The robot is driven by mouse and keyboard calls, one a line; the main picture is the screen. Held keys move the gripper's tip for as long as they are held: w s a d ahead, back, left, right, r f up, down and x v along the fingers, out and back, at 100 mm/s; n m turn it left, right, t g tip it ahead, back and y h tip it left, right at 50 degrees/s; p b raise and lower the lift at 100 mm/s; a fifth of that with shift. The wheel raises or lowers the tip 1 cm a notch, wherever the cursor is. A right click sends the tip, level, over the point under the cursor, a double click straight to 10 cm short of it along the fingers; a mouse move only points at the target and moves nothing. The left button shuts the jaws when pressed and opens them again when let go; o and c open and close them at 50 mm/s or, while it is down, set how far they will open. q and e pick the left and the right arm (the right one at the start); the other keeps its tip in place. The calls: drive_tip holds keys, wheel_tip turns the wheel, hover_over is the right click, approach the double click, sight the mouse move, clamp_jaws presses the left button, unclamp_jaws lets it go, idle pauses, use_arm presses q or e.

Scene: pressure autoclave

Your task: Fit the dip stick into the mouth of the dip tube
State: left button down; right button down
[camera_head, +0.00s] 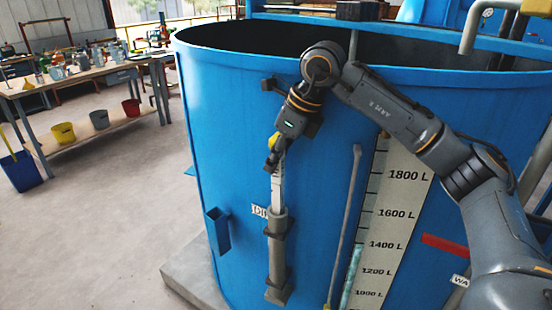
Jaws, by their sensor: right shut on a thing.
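The dip stick (277,189) is a pale, narrow, upright strip in front of the blue tank, with a yellow part (273,141) near its top. My right gripper (279,152) is shut on its upper end, pointing down. The dip tube (277,248) is a grey vertical pipe bracketed to the tank's outside, directly below. The stick's lower end meets the tube's mouth at its top; I cannot tell how deep it goes in, if at all. My left gripper is not in view.
The blue tank (225,130) fills the middle, open at the top. An empty blue square holder (217,232) sticks out left of the tube. A sight pipe (345,225) and a litre scale (403,190) are on the right. A workbench (85,75) stands far left.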

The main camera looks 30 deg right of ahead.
wheel_tip(320, 180, up, 24)
drive_tip(key=p, duration=1.9)
drive_tip(key=shift+r, duration=0.25)
idle(3.0)
idle(1.8)
